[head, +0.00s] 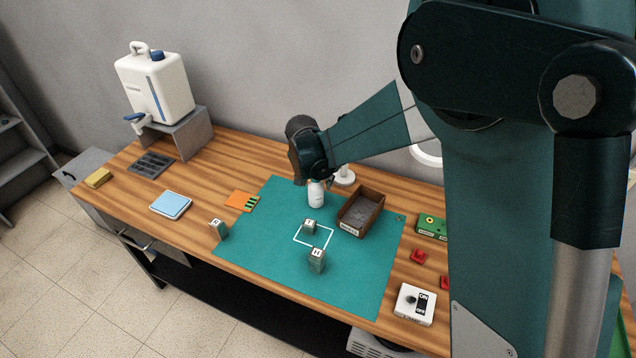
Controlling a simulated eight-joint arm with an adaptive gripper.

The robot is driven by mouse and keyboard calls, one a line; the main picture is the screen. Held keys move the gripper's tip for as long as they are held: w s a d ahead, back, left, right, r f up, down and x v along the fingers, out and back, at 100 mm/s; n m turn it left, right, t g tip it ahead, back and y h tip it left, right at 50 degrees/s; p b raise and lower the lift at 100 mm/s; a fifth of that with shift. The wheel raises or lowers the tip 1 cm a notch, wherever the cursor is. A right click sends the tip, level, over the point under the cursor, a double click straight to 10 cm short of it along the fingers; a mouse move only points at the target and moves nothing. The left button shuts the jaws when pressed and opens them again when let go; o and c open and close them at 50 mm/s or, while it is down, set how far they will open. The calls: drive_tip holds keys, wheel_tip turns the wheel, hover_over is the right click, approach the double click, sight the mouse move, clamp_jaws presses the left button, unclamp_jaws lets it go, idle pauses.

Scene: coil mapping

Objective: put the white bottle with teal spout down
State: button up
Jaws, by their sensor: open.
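The white bottle (316,196) stands upright on the teal mat (262,228), near the mat's back edge. My gripper (312,180) comes down from above and behind, right at the top of the bottle. The gripper is open. The bottle's spout is hidden by the gripper, so I cannot see its teal colour. I cannot tell whether the fingers touch the bottle.
A brown tray (375,204) sits just right of the bottle. Lettered blocks (317,261) stand on the mat in front, around a white square outline. A white switch box (415,304) is at the right front. A large white jug (155,85) stands back left.

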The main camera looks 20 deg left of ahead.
sight(316, 189)
drive_tip(key=shift+p+v, duration=0.3)
drive_tip(key=shift+v, duration=4)
drive_tip(key=shift+w+d+r, duration=0.1)
drive_tip(key=shift+d+r, duration=0.05)
drive_tip(key=shift+d, duration=0.1)
drive_tip(key=s+d+r, duration=0.2)
drive_tip(key=d+r, duration=0.2)
drive_tip(key=d, duration=0.6)
drive_tip(key=s+d+r, duration=0.1)
drive_tip(key=d+r, duration=0.4)
drive_tip(key=d, duration=0.5)
drive_tip(key=s+d+r, duration=0.2)
drive_tip(key=d+r, duration=0.2)
drive_tip(key=d, duration=0.6)
drive_tip(key=s+d+t, duration=0.2)
drive_tip(key=s+d, duration=1.8)
drive_tip(key=d, duration=0.4)
drive_tip(key=shift+t, duration=0.3)
